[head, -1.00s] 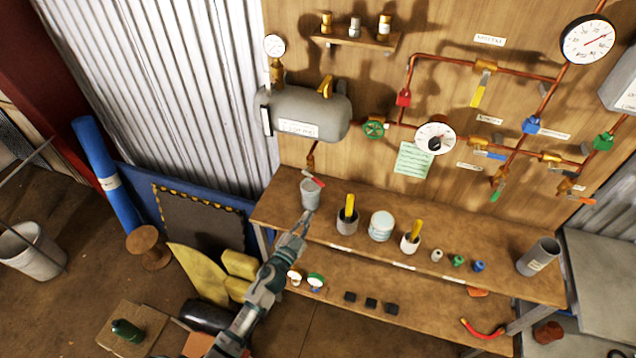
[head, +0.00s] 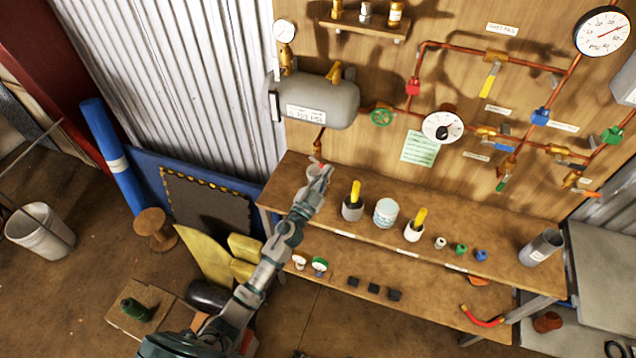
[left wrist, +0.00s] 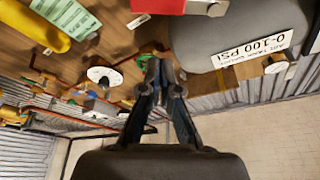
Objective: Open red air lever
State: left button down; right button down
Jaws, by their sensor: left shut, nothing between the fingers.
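The red lever (head: 317,163) is on the drain pipe below the grey air tank (head: 330,100). Only a little of its red handle shows above my left gripper (head: 319,173) in the head view. In the left wrist view a red bar (left wrist: 160,6), likely this lever, lies at the top edge beside the tank (left wrist: 215,35). My left gripper is shut and empty, and its tips (left wrist: 163,65) are apart from the red bar in that view. The head view does not settle whether the fingers touch the lever. My right gripper is not in view.
The workbench (head: 450,225) runs below the pipes. A dark cup with a yellow handle (head: 353,207), a white tub (head: 386,213) and another cup (head: 414,230) stand right of my gripper. The green valve wheel (head: 382,117) and a round gauge (head: 442,127) are on the wall.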

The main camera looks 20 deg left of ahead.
pick_arm(q)
jog(key=w, duration=0.1)
jog(key=w+a+f+b, duration=0.1)
jog(key=w+f+b, duration=0.1)
jog(key=shift+a+f, duration=0.25)
jog(key=shift+a, duration=0.05)
dwell(0.3)
